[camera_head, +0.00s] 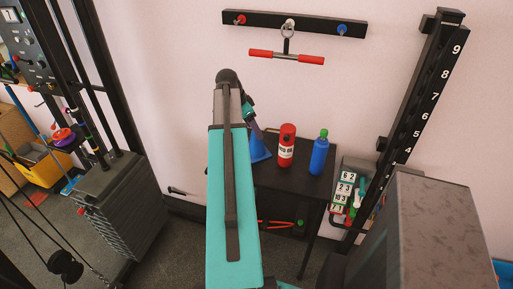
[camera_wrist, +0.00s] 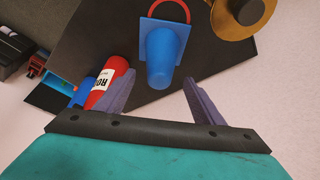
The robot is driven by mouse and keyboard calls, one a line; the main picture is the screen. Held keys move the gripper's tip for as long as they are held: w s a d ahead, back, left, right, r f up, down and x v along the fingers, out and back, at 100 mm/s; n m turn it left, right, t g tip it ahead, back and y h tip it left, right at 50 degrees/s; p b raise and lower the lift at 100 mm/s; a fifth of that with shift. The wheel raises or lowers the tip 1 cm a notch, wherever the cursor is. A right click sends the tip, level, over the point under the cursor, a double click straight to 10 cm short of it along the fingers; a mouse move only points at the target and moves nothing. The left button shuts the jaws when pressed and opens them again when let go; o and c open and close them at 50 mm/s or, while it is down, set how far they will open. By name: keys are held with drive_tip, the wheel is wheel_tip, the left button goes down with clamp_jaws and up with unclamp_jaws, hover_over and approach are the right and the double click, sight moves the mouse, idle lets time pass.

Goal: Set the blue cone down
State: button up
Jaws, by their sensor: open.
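The blue cone (camera_head: 259,149) is at the left end of the small black table (camera_head: 290,179), partly hidden by my arm. In the wrist view the cone (camera_wrist: 160,52) shows its square base on the dark tabletop and its narrow end pointing toward my gripper. My gripper (camera_wrist: 158,78) is open, with one finger on each side of the narrow end and a visible gap to both. In the head view my gripper is mostly hidden behind my arm.
A red bottle (camera_head: 287,146) and a blue bottle (camera_head: 319,153) stand right of the cone. In the wrist view the red bottle (camera_wrist: 108,85) is close to the left finger. A red ring (camera_wrist: 171,7) and a gold disc (camera_wrist: 225,18) lie beyond the cone.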

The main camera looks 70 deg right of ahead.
sight(256, 142)
drive_tip(key=p+x, duration=0.1)
drive_tip(key=x, duration=0.2)
drive_tip(key=shift+s+d+f, duration=0.1)
drive_tip(key=shift+f, duration=0.25)
drive_tip(key=shift+c, duration=0.3)
clamp_jaws()
